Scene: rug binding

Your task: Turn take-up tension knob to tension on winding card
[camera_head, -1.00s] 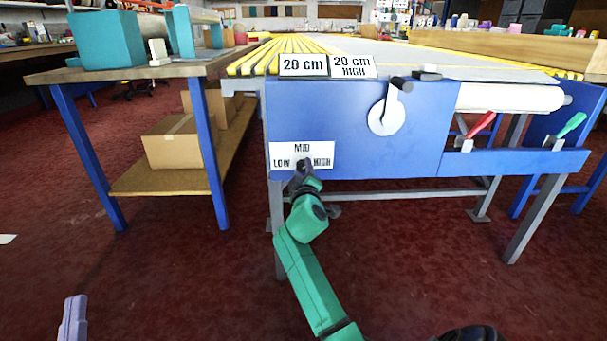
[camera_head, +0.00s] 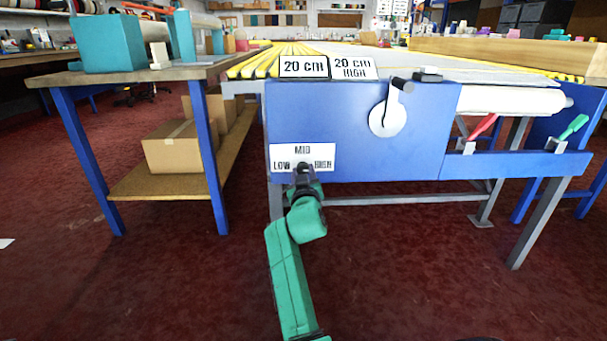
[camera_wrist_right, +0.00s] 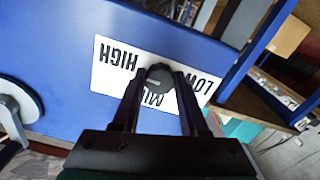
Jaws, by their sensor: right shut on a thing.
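The tension knob (camera_wrist_right: 159,78) is a small dark round knob with a light pointer mark, on a white card (camera_head: 285,153) lettered LOW, MID and HIGH on the blue front panel. My right gripper (camera_head: 302,168) reaches the knob from below. In the right wrist view its two fingers (camera_wrist_right: 160,88) stand on either side of the knob, shut on it. The gripper hides most of the knob and part of the lettering in the head view. My left gripper is not in view.
A hand crank (camera_head: 388,116) with a white disc is right of the knob on the panel. Red (camera_head: 481,128) and green (camera_head: 572,128) levers are further right, below a white roll (camera_head: 510,99). A wooden side table (camera_head: 130,75) stands at left. The red floor in front is open.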

